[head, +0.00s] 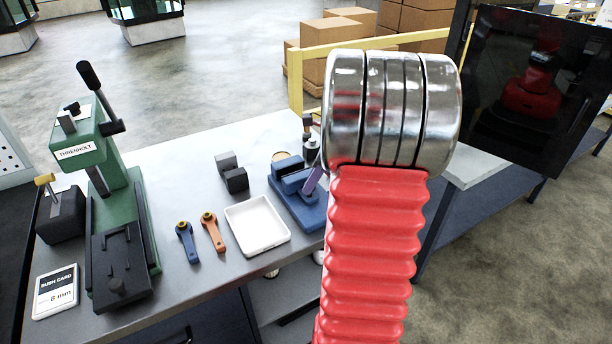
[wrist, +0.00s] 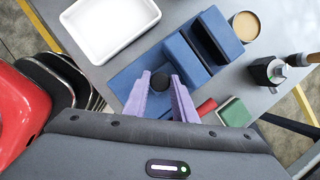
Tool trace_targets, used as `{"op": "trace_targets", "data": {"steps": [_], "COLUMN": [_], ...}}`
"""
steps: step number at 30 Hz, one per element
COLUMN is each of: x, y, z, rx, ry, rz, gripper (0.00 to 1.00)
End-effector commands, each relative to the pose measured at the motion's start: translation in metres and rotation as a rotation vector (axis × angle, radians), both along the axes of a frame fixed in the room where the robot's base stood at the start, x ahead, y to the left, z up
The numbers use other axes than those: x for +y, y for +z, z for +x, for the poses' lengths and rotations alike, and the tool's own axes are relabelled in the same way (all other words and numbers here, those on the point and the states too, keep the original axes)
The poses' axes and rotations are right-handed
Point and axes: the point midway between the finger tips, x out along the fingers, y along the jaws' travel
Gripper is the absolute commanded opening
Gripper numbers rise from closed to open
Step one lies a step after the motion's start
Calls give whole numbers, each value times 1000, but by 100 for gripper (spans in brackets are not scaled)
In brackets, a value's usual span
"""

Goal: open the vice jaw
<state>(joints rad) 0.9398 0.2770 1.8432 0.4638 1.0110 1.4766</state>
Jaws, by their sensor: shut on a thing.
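The blue vice (head: 287,186) stands at the right end of the bench in the head view, partly hidden by my red arm. In the wrist view the vice (wrist: 205,45) shows two upright blue blocks with a dark gap between them, on a flat blue base. A round black knob (wrist: 159,81) sits at the near end of the base. My gripper (wrist: 162,88) has its two purple fingers on either side of this knob and is shut on it. In the head view only a bit of a purple finger (head: 314,181) shows beside the vice.
A white tray (head: 257,226) lies left of the vice, with orange (head: 212,231) and blue (head: 187,242) levers beyond. A green press (head: 117,230) stands at the left.

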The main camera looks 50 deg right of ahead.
Motion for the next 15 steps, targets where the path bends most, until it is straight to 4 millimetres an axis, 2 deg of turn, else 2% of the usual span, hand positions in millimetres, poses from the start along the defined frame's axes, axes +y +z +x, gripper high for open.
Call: {"op": "trace_targets", "data": {"steps": [1,7,11,15], "x": [1,11,14,15], "y": [1,1,1,1], "z": [-10,-42,-53,-55], "rx": [0,1,0,0], "ry": [-4,-5,-3,-3], "rz": [-4,-5,-6,-7], "gripper": [0,0,0,0]}}
